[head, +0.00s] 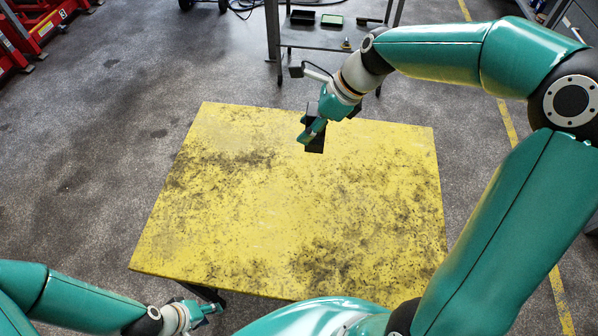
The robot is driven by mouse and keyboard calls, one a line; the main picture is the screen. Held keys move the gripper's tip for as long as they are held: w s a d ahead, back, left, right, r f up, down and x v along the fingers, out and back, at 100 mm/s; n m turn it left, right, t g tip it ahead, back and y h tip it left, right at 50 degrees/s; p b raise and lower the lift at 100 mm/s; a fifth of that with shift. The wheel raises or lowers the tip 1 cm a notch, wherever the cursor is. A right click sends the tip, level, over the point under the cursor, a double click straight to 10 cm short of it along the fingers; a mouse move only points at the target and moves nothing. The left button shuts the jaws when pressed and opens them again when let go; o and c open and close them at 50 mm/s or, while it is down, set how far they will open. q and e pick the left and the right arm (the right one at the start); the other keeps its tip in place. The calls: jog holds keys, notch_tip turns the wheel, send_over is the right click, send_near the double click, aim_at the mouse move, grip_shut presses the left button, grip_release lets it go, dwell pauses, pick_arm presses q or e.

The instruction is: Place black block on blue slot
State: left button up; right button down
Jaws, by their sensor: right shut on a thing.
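My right gripper (312,131) is over the far part of the yellow table, shut on a black block (315,146). The block is partly hidden by the fingers, and I cannot tell whether it touches the tabletop. My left gripper (208,309) is low at the near left, beside the table's front edge; it is small, and I cannot tell whether it is open or shut. No blue slot shows in this view.
The worn yellow table (230,210) is otherwise bare. Behind it stands a grey metal trolley (312,38) with small dark trays on top. Red equipment (38,22) stands at the far left. Grey floor surrounds the table.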

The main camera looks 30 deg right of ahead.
jog(key=shift+d+f+b, duration=0.15)
jog(key=shift+f+b, duration=0.8)
jog(key=shift+f, duration=8.85)
jog(key=shift+s, duration=0.1)
jog(key=c, duration=0.6)
grip_release()
jog(key=shift+r, duration=0.1)
